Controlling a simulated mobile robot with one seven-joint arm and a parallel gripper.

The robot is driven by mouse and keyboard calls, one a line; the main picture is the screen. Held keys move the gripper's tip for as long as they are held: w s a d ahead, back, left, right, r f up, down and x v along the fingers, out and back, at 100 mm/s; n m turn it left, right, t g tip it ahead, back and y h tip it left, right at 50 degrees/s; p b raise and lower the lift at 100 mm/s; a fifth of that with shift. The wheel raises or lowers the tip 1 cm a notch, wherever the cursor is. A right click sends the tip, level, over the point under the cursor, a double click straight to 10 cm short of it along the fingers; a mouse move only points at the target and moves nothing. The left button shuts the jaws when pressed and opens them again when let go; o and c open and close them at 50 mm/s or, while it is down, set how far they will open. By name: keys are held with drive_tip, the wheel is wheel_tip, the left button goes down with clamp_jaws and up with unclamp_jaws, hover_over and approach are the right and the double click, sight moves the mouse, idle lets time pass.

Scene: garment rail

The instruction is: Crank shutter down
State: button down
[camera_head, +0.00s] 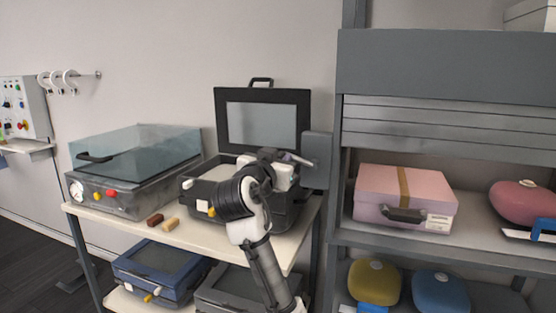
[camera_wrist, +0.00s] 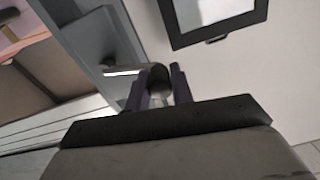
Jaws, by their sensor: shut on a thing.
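The grey slatted shutter (camera_head: 445,126) is partly down below the wide housing (camera_head: 445,65) and covers only the top of the opening. Its slats also show at the lower left of the wrist view (camera_wrist: 60,125). A grey crank box (camera_head: 317,160) sits on the cabinet's left post; it also shows in the wrist view (camera_wrist: 103,50). A light metal crank arm (camera_wrist: 122,72) runs from it to a dark crank handle (camera_wrist: 158,78). My gripper (camera_head: 287,160) is shut on this handle, with a finger on each side in the wrist view (camera_wrist: 160,88). The handle is mostly hidden in the head view.
A pink case (camera_head: 405,190) and a reddish rounded case (camera_head: 520,197) sit on the shelf below the shutter. An open black case (camera_head: 262,95) stands behind my arm on the cream table (camera_head: 190,238). A clear-lidded machine (camera_head: 135,170) is at left.

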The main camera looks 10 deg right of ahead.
drive_tip(key=shift+r, duration=0.1)
drive_tip(key=shift+s+d+r+m, duration=0.15)
drive_tip(key=shift+r+m, duration=0.5)
drive_tip(key=shift+m, duration=0.55)
drive_tip(key=shift+s+d+r+m+h+b, duration=0.15)
drive_tip(key=shift+s+d+r+m, duration=0.75)
drive_tip(key=shift+m, duration=2.25)
drive_tip(key=shift+s+d+r+m+h+b, duration=0.1)
drive_tip(key=shift+s+d+m, duration=0.95)
drive_tip(key=shift+d+m, duration=1.55)
drive_tip(key=shift+s+d+r+m+h+b, duration=0.15)
drive_tip(key=shift+s+d+r+m, duration=0.6)
drive_tip(key=shift+m, duration=2.9)
drive_tip(key=shift+s+d+f, duration=0.25)
drive_tip(key=shift+s+f, duration=0.05)
drive_tip(key=shift+f, duration=0.05)
drive_tip(key=c, duration=1.2)
unclamp_jaws()
drive_tip(key=shift+r, duration=0.1)
